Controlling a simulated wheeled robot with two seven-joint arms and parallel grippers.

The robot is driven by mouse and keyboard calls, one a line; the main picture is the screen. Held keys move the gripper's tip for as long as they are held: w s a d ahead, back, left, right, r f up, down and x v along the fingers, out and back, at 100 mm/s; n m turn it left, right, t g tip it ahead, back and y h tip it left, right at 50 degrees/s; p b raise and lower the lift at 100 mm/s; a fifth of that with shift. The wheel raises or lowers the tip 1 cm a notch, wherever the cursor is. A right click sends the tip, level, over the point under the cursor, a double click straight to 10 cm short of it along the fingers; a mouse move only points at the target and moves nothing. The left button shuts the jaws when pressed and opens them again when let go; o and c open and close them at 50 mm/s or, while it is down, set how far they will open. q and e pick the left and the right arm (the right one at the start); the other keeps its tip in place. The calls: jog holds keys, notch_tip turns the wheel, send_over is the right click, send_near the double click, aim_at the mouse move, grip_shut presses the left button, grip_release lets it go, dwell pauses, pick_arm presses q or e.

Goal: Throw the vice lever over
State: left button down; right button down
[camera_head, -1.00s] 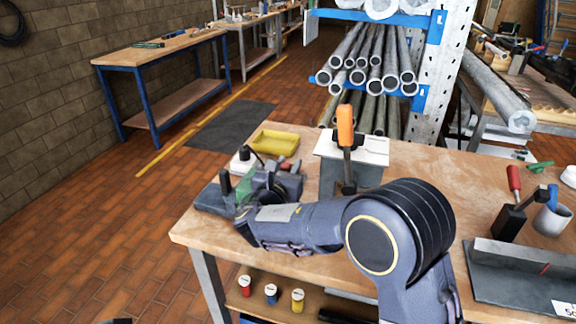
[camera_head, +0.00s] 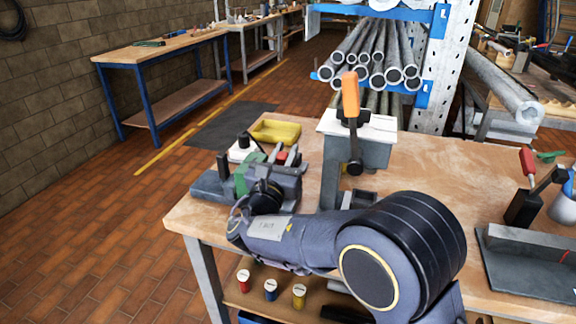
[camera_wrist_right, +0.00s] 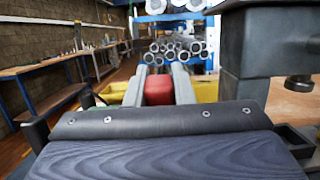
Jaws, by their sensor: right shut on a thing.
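The vice, a dark body with a green part (camera_head: 249,172), sits on the near left part of the workbench in the head view. My right arm reaches in from the lower right, and its wrist lies in front of the vice and hides part of it. My right gripper (camera_wrist_right: 158,90) is shut on a red grip, which I take to be the vice lever (camera_wrist_right: 158,91). Its grey fingers press on both sides of the red piece in the wrist view. In the head view the red piece shows small between the fingertips (camera_head: 283,158). My left gripper is not in view.
A yellow tray (camera_head: 275,132) lies behind the vice. The bench top (camera_head: 440,180) is bare at centre right.

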aim_at(281, 162)
jog(key=shift+s+a+f+t+h+b, duration=0.25)
jog(key=shift+s+t+b, duration=0.45)
jog(key=shift+b, duration=0.35)
jog(key=shift+s+a+f+t+h+b, duration=0.2)
jog(key=shift+s+t+b, duration=0.45)
jog(key=shift+b, duration=0.4)
jog(key=shift+s+a+f+t+h+b, duration=0.25)
jog(key=shift+s+t+b, duration=0.4)
jog(key=shift+b, duration=0.4)
jog(key=shift+s, duration=0.1)
jog(key=c, duration=1.2)
grip_release()
jog(key=shift+c, duration=0.2)
jog(key=v, duration=0.7)
jog(key=shift+s+f, duration=0.2)
jog(key=shift+s, duration=0.15)
